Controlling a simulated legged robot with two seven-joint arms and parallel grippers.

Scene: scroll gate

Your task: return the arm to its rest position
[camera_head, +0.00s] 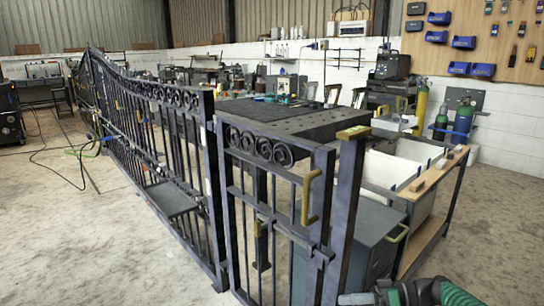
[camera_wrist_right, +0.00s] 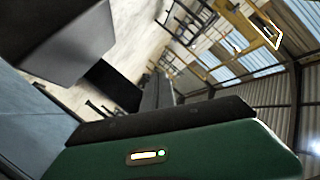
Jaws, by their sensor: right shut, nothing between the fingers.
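My right gripper (camera_head: 362,298) shows at the bottom edge of the head view, right of centre, with part of my green and black arm behind it. It is shut and empty, low and in front of the gate post, and apart from the handle as far as I can tell. The dark scroll gate (camera_head: 268,148) stands upright, with a brass-coloured pull handle (camera_head: 311,196) on its right side. A post (camera_head: 345,205) with a brass-coloured top stands right beside it. The right wrist view is steeply tilted. My left gripper is not in view.
A long railing (camera_head: 150,130) runs back to the left. A dark worktable (camera_head: 300,122) stands behind the gate. The concrete floor (camera_head: 80,245) at left is mostly clear.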

